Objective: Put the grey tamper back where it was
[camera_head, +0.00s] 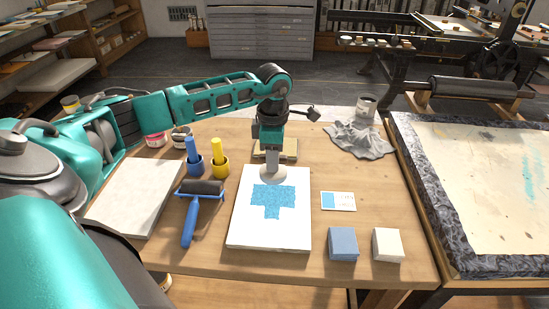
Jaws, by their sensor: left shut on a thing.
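The grey tamper (275,174) shows its round pale grey foot near the top edge of a white slab (240,237). My left gripper (271,149) points down and is shut on the tamper's upper part, which the jaws partly hide. I cannot tell whether the foot touches the slab or hangs just above it. A blue speckled cross shape (273,201) lies on the slab, just in front of the foot. A small tan block or tray (290,152) sits behind the gripper and is partly hidden by it. My right gripper is not in view.
Left of the slab are a blue-handled roller (188,218), blue (194,166) and yellow (219,168) holders, and a pale slab (135,195). Right are a card (338,201), a blue block (343,242) and a white block (388,244). A grey cloth (359,141) lies behind; bare wood is between.

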